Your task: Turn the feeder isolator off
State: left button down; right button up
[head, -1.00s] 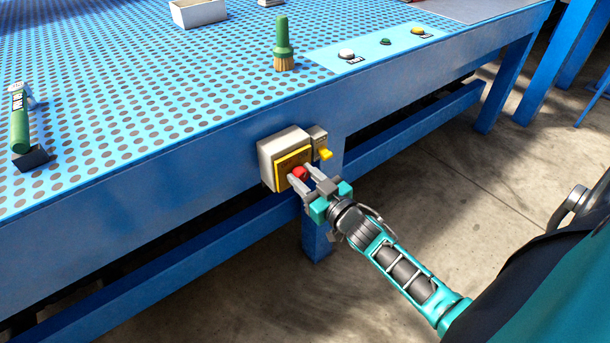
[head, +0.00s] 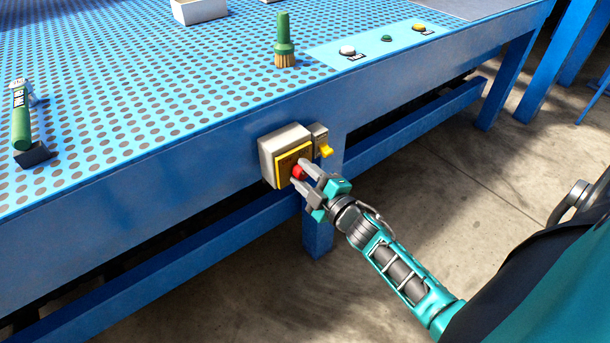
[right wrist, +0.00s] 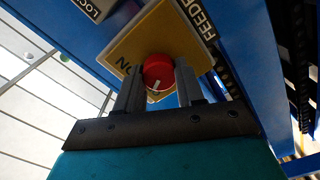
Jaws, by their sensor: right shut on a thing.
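The feeder isolator is a pale grey box (head: 268,157) with a yellow plate (head: 283,168) and a red knob (head: 298,172), on the front rail of the blue table. My right gripper (head: 299,176) is shut on the red knob, one finger on each side. In the right wrist view the knob (right wrist: 158,71) sits between the fingertips (right wrist: 158,88) and its white mark points down the picture, towards my gripper. The plate (right wrist: 135,50) looks tilted there, with a partly hidden "ON" at its left and "FEEDER" beside it. My left gripper is out of view.
A small grey unit with a yellow lever (head: 325,150) adjoins the box, close to my fingers. A button panel (head: 385,42) lies at the right.

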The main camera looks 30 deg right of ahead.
pick_arm(q)
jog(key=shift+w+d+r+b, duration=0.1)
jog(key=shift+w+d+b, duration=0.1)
jog(key=shift+b, duration=0.1)
pick_arm(e)
jog(key=shift+n, duration=1.7)
jog(key=o, duration=1)
jog(key=shift+o, duration=0.2)
jog(key=shift+s, duration=0.1)
pick_arm(q)
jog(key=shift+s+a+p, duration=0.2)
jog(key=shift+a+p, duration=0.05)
jog(key=shift+p, duration=0.05)
pick_arm(e)
jog(key=s+d, duration=0.1)
jog(key=s, duration=1.1)
jog(key=shift+s, duration=0.4)
